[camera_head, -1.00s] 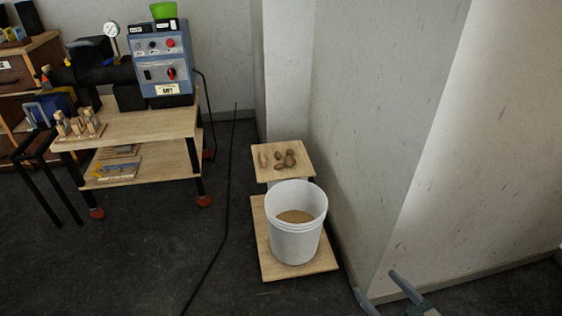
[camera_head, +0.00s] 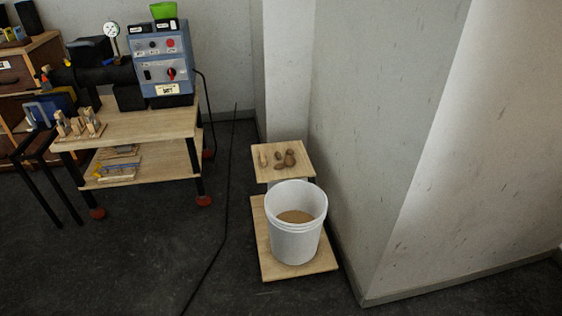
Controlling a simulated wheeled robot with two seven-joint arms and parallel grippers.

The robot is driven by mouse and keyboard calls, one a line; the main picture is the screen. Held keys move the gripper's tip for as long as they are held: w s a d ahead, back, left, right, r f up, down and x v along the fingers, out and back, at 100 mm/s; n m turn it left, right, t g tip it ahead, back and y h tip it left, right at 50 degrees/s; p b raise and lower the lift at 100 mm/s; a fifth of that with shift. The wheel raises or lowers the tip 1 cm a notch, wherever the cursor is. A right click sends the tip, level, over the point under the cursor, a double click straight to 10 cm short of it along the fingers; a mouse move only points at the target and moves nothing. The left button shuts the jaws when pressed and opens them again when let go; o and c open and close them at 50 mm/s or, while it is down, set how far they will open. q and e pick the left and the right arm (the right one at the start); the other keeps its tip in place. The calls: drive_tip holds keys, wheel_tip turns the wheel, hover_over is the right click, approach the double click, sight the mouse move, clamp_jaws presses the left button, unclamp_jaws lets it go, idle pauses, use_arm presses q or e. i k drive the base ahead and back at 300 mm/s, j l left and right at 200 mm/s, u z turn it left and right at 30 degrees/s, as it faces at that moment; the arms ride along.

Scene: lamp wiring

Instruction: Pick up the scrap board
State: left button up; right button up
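I cannot tell for sure which thing is the scrap board. A flat light wooden board (camera_head: 303,271) lies low under a white bucket (camera_head: 295,241), which holds brown material. Behind it, a smaller wooden top (camera_head: 302,149) carries several small brown lumps (camera_head: 285,160). Some flat pieces (camera_head: 117,170) lie on the lower shelf of the cart at left; they are too small to make out. Neither of my grippers shows in the head view.
A wooden cart (camera_head: 150,125) on red casters stands at left with a blue control box (camera_head: 163,62) and a block of wooden pegs (camera_head: 80,125). A black cable (camera_head: 226,215) runs along the dark floor. A pale wall corner (camera_head: 390,190) closes off the right side.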

sight(286, 160)
drive_tip(key=z, duration=0.65)
drive_tip(key=i+j+z, duration=0.15)
drive_tip(key=j+z, duration=0.2)
drive_tip(key=i+j+z, duration=0.1)
drive_tip(key=j+z, duration=0.2)
drive_tip(key=j, duration=0.2)
drive_tip(key=i+j+z, duration=0.1)
drive_tip(key=j+z, duration=0.25)
drive_tip(key=k+j+z, duration=0.1)
drive_tip(key=j+z, duration=0.25)
drive_tip(key=j, duration=3.3)
